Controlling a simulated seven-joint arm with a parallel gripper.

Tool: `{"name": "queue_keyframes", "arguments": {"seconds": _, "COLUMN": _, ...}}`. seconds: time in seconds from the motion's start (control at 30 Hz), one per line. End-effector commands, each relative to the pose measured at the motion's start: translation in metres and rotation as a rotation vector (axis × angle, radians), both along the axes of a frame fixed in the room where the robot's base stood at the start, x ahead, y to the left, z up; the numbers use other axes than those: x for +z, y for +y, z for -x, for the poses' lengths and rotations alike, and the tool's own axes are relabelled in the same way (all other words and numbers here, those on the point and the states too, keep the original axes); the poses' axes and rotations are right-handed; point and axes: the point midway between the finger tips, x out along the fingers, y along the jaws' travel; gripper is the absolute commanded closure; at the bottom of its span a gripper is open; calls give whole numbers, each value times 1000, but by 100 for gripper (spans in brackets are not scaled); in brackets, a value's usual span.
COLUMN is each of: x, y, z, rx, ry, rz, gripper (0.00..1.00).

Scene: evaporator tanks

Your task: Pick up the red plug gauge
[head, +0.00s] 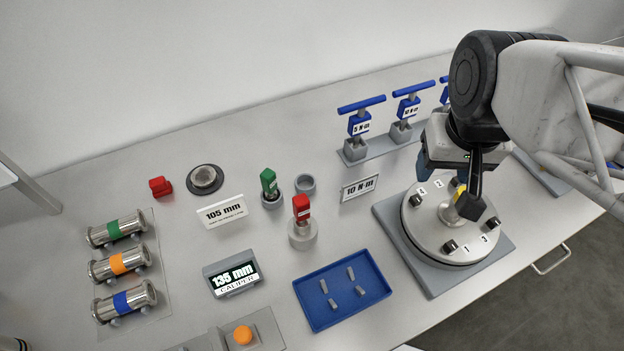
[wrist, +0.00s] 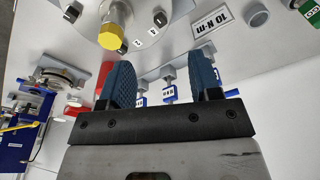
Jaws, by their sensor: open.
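The red plug gauge (head: 301,205) stands upright in a round grey holder (head: 303,235) near the middle of the table in the head view. A green plug gauge (head: 269,183) stands behind it to the left. My gripper (head: 455,185) is well to the right of the red plug gauge, over the numbered round plate (head: 432,225). In the wrist view my gripper (wrist: 162,82) has its two blue fingers apart with nothing held between them. The red plug gauge cannot be made out for certain in the wrist view.
A blue tray (head: 318,318) with small grey pieces lies in front of the red gauge. A caliper display (head: 232,278) is to its left. Blue-handled torque tools (head: 360,125) stand behind. A yellow cap (wrist: 112,38) is near my fingers. A red block (head: 160,186) lies at left.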

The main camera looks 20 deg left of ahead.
Motion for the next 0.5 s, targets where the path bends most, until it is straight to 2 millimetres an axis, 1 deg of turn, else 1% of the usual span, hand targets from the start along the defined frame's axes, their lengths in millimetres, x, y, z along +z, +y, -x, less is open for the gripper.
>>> {"name": "queue_keyframes", "arguments": {"seconds": 0.03, "x": -1, "y": 9, "z": 1, "rx": 22, "ry": 7, "rz": 2, "gripper": 43}}
{"name": "queue_keyframes", "arguments": {"seconds": 0.27, "x": -6, "y": 44, "z": 5, "rx": 109, "ry": 31, "rz": 11, "gripper": 43}}
{"name": "queue_keyframes", "arguments": {"seconds": 0.5, "x": -11, "y": 82, "z": 13, "rx": 199, "ry": 54, "rz": 22, "gripper": 43}}
